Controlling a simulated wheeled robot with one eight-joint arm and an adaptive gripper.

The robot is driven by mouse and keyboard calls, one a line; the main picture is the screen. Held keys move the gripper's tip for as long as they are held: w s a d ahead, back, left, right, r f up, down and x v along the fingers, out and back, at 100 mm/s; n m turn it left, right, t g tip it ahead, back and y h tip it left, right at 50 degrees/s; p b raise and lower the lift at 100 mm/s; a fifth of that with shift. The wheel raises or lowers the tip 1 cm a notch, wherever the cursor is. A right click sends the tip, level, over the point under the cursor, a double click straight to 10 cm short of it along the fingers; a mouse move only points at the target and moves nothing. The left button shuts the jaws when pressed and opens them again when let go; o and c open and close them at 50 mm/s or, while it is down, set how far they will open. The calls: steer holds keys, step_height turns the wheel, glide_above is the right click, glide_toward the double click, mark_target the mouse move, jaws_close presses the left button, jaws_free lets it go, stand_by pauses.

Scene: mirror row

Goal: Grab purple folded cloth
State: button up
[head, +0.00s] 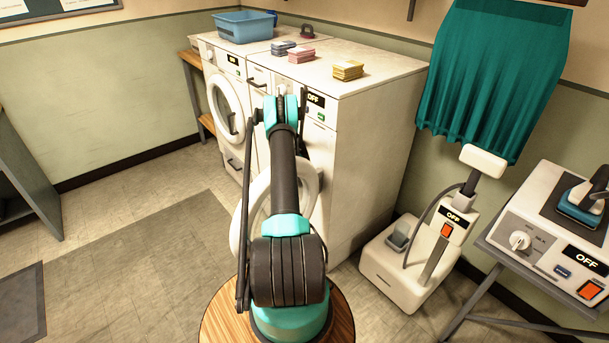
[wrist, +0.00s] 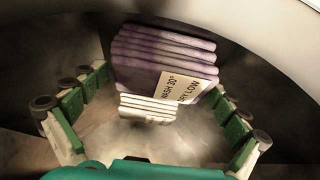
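The purple folded cloth (wrist: 165,60) shows in the wrist view as a stack of purple layers with a white care label (wrist: 178,88) reading "WASH 30" and "DRY LOW". Pale layered edges (wrist: 148,108) show just below it; I cannot tell whether they are part of it. My gripper (wrist: 160,92) is open, its green-padded fingers spread left and right of the cloth, with gaps visible on both sides. The cloth is ahead, inside a dark, round-rimmed space. In the head view my arm hides the gripper, and the purple cloth does not show.
In the head view, my arm stands before a white front-loading machine (head: 345,160) marked OFF. Grey-blue (head: 283,47), pink (head: 301,54) and yellow (head: 348,69) folded stacks and a blue basket (head: 245,25) sit on top.

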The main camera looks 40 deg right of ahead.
steer(key=c, duration=0.7)
steer(key=shift+r, duration=0.1)
